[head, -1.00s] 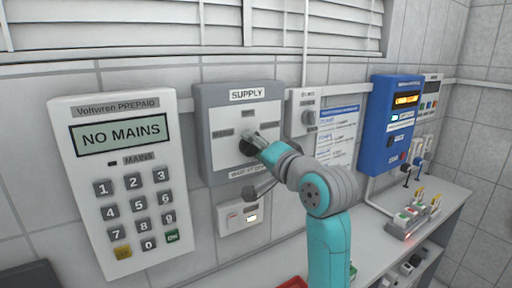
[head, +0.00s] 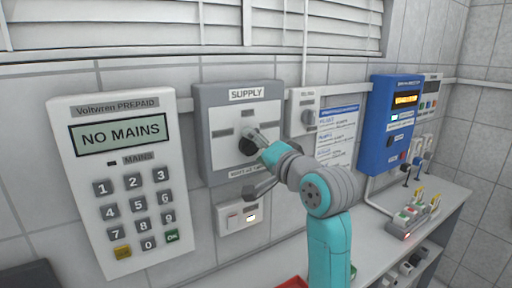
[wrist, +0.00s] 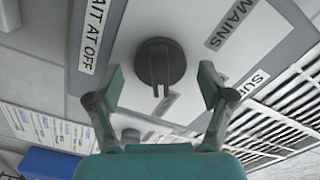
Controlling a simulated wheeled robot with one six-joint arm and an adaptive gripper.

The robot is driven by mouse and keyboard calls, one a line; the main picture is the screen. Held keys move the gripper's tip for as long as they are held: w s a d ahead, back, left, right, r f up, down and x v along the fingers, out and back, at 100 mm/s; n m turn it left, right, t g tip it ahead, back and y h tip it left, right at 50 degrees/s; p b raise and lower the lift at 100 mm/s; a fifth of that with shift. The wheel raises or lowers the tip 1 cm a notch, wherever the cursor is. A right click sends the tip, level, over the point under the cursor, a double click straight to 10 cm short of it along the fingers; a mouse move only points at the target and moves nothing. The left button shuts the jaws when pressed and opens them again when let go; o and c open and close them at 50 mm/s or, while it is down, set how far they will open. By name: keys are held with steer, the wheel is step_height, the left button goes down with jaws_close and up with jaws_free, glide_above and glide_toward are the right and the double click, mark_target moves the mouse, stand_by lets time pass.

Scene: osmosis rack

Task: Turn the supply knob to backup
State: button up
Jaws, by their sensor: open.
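The supply knob (wrist: 160,62) is a round dark knob with a raised ridge, on the grey supply box (head: 206,105) with a white face. In the wrist view the ridge points down toward a small label (wrist: 169,103) that I cannot read. The MAINS label (wrist: 231,22) is at the knob's upper right. In the head view the knob (head: 248,146) is partly covered by my gripper. My gripper (wrist: 160,82) is open, with one finger on each side of the ridge end; contact with the knob is not visible.
A keypad meter (head: 88,220) reading NO MAINS hangs left of the box. A small switch plate (head: 232,217) is below it. A small grey knob box (head: 296,117), a notice (head: 338,130) and a blue unit (head: 376,150) are to the right, above a bench (head: 445,200).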

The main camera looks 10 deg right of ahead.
steer(key=v, duration=1.1)
steer(key=shift+s+d, duration=0.2)
steer(key=shift+s, duration=0.15)
steer(key=s+d+f+n+h, duration=0.15)
steer(key=s+f, duration=0.45)
steer(key=f, duration=1)
steer(key=s+f+m+h, duration=0.1)
steer(key=s+f+h, duration=0.3)
steer(key=f, duration=1.2)
steer(key=s+f+n+g, duration=0.15)
steer(key=s+f, duration=0.25)
steer(key=s, duration=0.4)
steer(key=s+f+n, duration=0.2)
steer(key=s+f, duration=0.3)
steer(key=s, duration=0.4)
steer(key=s+n, duration=0.4)
steer(key=s, duration=1.3)
steer(key=shift+n+g, duration=0.3)
steer(key=shift+g, duration=0.15)
